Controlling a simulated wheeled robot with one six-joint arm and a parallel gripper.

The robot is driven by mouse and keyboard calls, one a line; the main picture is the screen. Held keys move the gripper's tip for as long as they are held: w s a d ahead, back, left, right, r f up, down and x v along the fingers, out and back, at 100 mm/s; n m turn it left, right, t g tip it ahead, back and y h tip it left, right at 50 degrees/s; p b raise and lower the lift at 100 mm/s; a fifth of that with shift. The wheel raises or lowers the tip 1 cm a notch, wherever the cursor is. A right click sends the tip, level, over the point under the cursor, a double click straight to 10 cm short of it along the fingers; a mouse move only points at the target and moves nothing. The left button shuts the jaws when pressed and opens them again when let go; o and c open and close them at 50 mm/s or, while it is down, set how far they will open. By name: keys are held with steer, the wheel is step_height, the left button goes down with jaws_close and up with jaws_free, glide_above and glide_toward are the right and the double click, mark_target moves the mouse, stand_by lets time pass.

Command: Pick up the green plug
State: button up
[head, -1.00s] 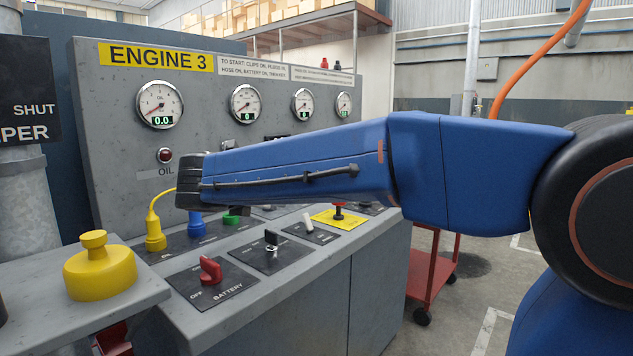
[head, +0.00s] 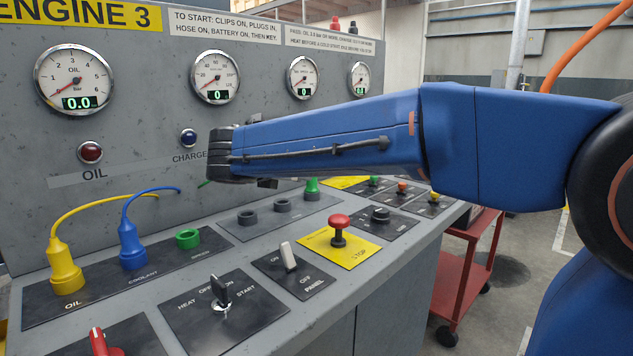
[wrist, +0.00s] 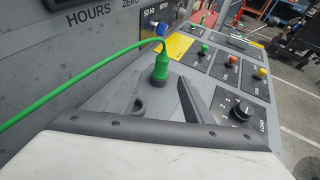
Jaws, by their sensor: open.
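The green plug (wrist: 160,66) stands upright on a dark round socket in the wrist view, with its green cable running off to the left. In the head view the plug (head: 312,188) shows just right of my gripper's end, on the sloped panel. My gripper (wrist: 157,95) is open and empty. Its two dark fingers point toward the plug, one to each side of its line, with the plug just beyond or between the tips; I cannot tell which. My wrist hides part of the cable in the head view.
A yellow plug (head: 66,268) and a blue plug (head: 131,245) stand left of an empty green socket ring (head: 187,238). A red stop button (head: 339,224), switches and knobs (wrist: 240,110) crowd the panel. The gauge wall stands behind.

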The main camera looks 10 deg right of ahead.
mark_target(309, 190)
steer(key=x, duration=1.1)
steer(key=shift+w+d, duration=0.25)
steer(key=shift+d+r+x, duration=0.15)
steer(key=shift+x, duration=1.15)
steer(key=shift+d+r+x, duration=0.1)
steer(key=shift+r+x, duration=0.1)
steer(key=shift+x, duration=1.15)
jaws_close()
